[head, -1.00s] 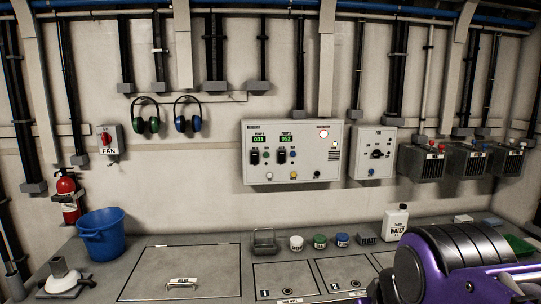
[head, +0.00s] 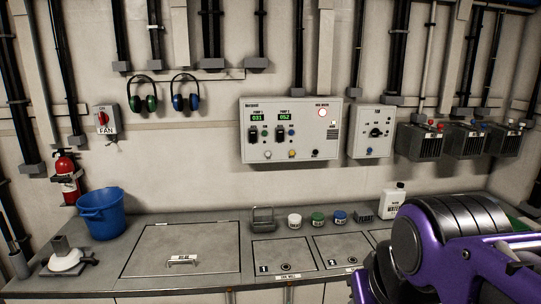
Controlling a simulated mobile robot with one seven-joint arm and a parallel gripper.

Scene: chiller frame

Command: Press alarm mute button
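A pale grey control panel (head: 248,133) hangs on the wall at upper centre, with two green pump readouts, 031 and 052. A round lamp (head: 322,112) with a red rim glows at its upper right. Along its lower edge are a white button (head: 267,154), an amber button (head: 292,153) and a dark button (head: 315,153). Their labels are too small to read, so I cannot tell which is the alarm mute. My purple and black arm fills the lower right, apart from the panel. My gripper's fingers are not visible.
A smaller switch box (head: 370,146) and several dark grey boxes hang right of the panel. Below, the counter (head: 210,220) holds a blue bucket (head: 101,218), a metal basket (head: 263,219), small jars and a white bottle (head: 393,203). The wall below the panel is clear.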

